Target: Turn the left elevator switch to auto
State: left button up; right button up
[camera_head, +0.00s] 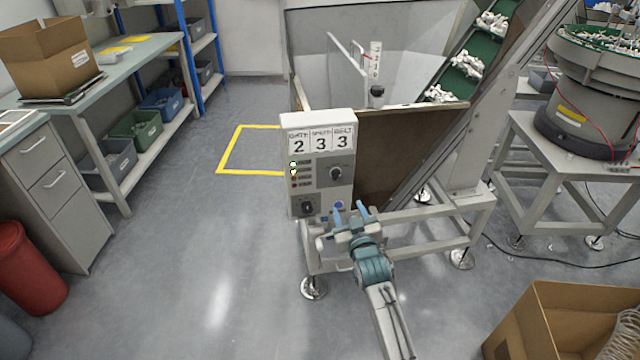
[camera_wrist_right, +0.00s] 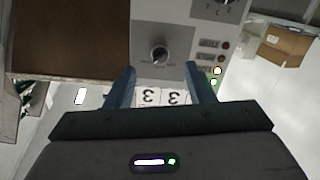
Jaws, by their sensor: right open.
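A grey control box (camera_head: 321,145) on the hopper's frame carries number cards 2, 3 and 3 along its top. A round knob (camera_head: 336,173) sits on its right half; the same knob shows in the right wrist view (camera_wrist_right: 160,53). A dark rotary switch (camera_head: 307,208) sits at the lower left; it is partly cut off in the right wrist view (camera_wrist_right: 222,6). Its printed positions are too small to read. My right gripper (camera_head: 350,211) is open and empty before the box's lower part. In its wrist view the blue fingers (camera_wrist_right: 160,76) stand apart, with the knob between and beyond their tips.
A green conveyor (camera_head: 467,64) rises behind the brown hopper side (camera_head: 405,140). An open cardboard box (camera_head: 570,320) stands at the lower right. The floor left of the box is clear.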

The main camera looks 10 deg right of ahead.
aim_at(337, 178)
jog(key=w, duration=0.3)
jog(key=w+r, duration=0.1)
jog(key=w, duration=0.3)
jog(key=w+r, duration=0.1)
jog(key=w, duration=0.3)
jog(key=shift+w+r, duration=0.1)
jog(key=c, duration=0.9)
